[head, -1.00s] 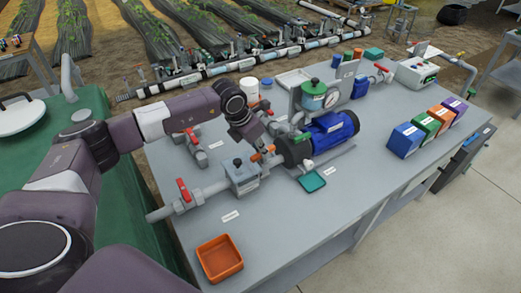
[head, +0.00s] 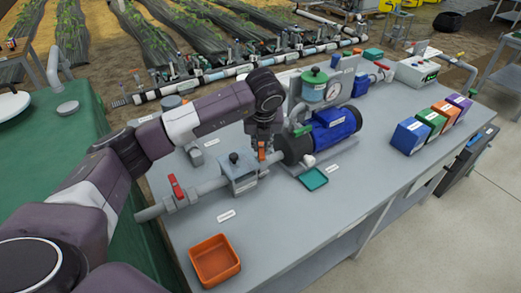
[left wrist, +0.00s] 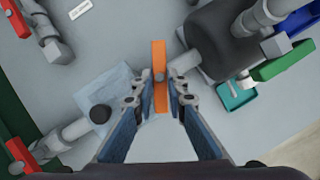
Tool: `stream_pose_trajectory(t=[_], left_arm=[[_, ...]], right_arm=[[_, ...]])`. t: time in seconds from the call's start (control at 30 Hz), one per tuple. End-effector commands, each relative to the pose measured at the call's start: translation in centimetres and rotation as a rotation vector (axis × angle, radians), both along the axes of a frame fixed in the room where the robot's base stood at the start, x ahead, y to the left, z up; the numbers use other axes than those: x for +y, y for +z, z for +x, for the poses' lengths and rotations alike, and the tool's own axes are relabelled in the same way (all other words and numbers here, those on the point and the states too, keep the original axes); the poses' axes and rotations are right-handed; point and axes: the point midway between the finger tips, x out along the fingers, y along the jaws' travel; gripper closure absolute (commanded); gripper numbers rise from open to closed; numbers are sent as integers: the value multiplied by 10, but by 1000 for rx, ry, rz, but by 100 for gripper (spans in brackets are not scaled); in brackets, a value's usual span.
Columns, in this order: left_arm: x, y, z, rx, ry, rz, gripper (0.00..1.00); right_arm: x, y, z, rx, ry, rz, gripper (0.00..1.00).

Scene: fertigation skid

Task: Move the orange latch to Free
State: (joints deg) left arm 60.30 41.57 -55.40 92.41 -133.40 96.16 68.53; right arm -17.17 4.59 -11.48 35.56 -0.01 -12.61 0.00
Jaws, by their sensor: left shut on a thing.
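The orange latch (head: 262,151) is a narrow bar on the pipe line between the grey valve block (head: 238,172) and the blue pump motor (head: 334,127). In the left wrist view the latch (left wrist: 159,72) runs up and down the picture, crossing the line of the pipe at an angle. My left gripper (left wrist: 160,92) is shut on it, with a finger on either side. In the head view my left gripper (head: 262,140) comes down from above and partly hides the latch. I cannot read a Free mark. My right gripper is not in view.
A red-handled valve (head: 176,188) sits left along the pipe. An orange tray (head: 214,261) and a teal tray (head: 313,179) lie on the grey bench (head: 310,228). Coloured bins (head: 410,136) stand at the right. The bench front is mostly clear.

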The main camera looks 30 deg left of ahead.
Motion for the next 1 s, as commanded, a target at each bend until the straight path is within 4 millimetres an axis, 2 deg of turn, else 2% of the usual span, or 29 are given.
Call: stream_pose_trajectory(t=[0.1,0.5,1.0], left_arm=[[-2,-2,2,-3,109,-2,100],[-3,-1,4,-1,409,-1,100],[-4,0,4,-2,533,-2,100]], right_arm=[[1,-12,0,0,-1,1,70],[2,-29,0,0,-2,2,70],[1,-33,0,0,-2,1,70]])
